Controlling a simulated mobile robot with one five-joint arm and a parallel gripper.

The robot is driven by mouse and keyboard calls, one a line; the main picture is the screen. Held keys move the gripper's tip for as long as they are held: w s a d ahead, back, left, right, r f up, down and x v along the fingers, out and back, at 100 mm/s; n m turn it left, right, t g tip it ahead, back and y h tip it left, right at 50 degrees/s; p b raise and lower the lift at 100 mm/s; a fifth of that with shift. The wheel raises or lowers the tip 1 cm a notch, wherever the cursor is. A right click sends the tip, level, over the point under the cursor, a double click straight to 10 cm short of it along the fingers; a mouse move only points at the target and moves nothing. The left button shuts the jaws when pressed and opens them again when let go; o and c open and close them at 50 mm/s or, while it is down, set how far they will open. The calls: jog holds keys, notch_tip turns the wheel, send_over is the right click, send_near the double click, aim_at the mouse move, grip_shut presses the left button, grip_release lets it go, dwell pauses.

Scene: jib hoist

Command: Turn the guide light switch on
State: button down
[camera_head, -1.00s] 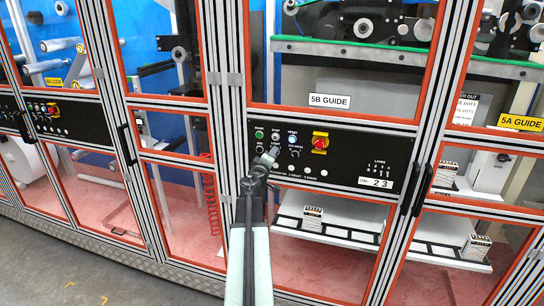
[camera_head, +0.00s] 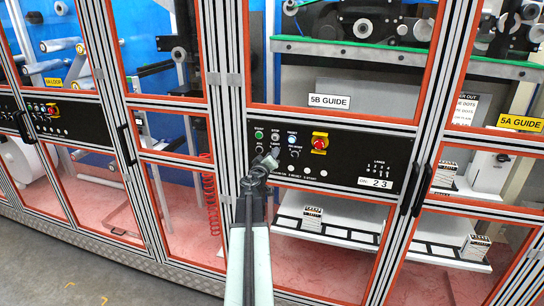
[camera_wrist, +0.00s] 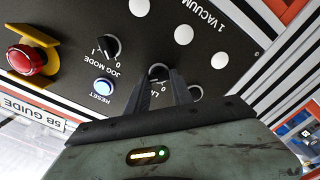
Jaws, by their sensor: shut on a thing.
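The black panel (camera_head: 335,165) under the 5B GUIDE sign carries buttons and rotary switches. My gripper (camera_head: 273,155) reaches to the panel's lower left and hides the switch there. In the wrist view, where the panel appears upside down, my gripper (camera_wrist: 163,78) has its fingers on both sides of a small round switch knob (camera_wrist: 158,70). It is shut on this knob. A 0 mark shows beside it, and its label is partly covered by a finger, with only the first letters showing. The knob's exact setting is hard to tell.
The jog mode switch (camera_wrist: 108,46) and the blue reset button (camera_wrist: 104,86) sit close beside the held knob. A red emergency stop (camera_head: 320,142) on yellow is farther right in the head view. Framed glass doors surround the panel.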

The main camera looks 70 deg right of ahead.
jog(key=c, duration=1.1)
grip_release()
jog(key=a, duration=0.7)
jog(key=shift+s+a, duration=0.25)
jog(key=shift+a, duration=0.15)
